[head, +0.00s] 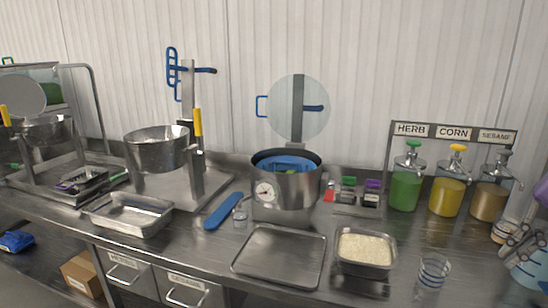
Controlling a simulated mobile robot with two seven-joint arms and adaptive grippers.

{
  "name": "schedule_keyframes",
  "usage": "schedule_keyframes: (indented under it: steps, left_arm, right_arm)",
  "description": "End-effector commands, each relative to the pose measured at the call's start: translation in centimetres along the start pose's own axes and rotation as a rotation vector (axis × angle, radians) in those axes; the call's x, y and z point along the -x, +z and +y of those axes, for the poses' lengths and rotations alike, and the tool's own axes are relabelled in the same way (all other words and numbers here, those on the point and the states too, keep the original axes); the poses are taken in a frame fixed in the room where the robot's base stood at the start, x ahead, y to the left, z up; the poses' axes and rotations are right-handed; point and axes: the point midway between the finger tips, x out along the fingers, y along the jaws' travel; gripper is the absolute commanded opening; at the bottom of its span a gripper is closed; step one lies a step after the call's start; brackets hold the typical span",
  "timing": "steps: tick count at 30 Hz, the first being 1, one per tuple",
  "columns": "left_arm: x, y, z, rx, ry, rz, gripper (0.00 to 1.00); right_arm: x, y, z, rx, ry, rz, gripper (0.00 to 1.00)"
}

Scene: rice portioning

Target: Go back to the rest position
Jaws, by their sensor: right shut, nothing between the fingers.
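My right gripper (509,248) shows at the right edge of the head view, above the right end of the steel counter (205,245). Its grey fingers are shut with nothing between them. It is near a small jar (504,231) and a clear cup (431,274); I cannot tell whether it touches the jar. My left gripper is not in view.
A steel pan of rice (366,268) and an empty flat tray (278,255) are at the front. A pot (286,188) with a dial stands behind them. Green (405,190), yellow (447,195) and tan (489,201) pump dispensers stand back right. An empty pan (128,226) is at left.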

Motion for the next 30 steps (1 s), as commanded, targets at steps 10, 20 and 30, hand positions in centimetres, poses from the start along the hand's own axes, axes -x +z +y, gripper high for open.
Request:
schedule_keyframes:
  steps: [10, 20, 30]
  left_arm:
    - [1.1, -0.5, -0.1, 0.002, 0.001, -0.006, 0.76]
    - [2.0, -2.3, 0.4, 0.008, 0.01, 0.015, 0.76]
    - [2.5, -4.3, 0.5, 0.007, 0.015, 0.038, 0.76]
  right_arm:
    - [-14.2, 0.4, -6.8, -0.29, 0.565, 0.14, 0.0]
    - [-25.7, -2.7, -14.8, -0.797, 0.948, 0.051, 0.0]
    - [-37.5, -12.7, -22.4, -1.458, 1.029, -0.097, 0.0]
